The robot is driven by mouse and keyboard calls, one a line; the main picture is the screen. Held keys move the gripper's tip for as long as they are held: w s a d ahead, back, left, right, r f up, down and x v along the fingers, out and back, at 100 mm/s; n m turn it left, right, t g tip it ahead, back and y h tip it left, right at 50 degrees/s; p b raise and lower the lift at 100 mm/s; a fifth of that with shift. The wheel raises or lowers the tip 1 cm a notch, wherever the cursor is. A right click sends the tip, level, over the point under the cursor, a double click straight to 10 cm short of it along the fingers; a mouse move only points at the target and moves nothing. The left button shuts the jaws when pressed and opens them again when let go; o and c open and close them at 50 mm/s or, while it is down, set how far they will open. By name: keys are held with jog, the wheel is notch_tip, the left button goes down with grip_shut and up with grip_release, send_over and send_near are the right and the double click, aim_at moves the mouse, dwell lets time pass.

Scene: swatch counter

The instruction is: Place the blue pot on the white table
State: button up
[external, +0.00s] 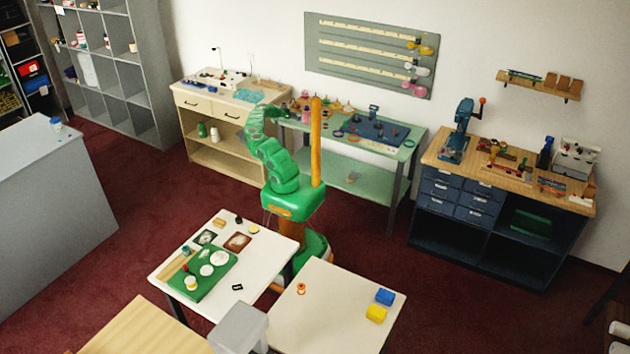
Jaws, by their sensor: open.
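A small pot with a blue top and a pale body (57,124) stands on the grey counter (40,175) at the left; it is the nearest match to the blue pot, but it is too small to be sure. Two white-topped tables stand in front: one on the left (165,270) and one on the right (330,318). My green arm rises behind them and bends over at the top. My gripper (283,113) is at the arm's far end, near the green workbench and far from the pot. It is open; its fingers are hard to make out.
The left white table holds a green mat (212,282) with white discs. The right one holds a blue block (384,297), a yellow block (376,314) and a small orange item (301,288); its middle is clear. Dark red floor separates the counter from the tables.

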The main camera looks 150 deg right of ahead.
jog(key=shift+x, duration=1.25)
jog(key=shift+r, duration=0.1)
jog(key=c, duration=0.9)
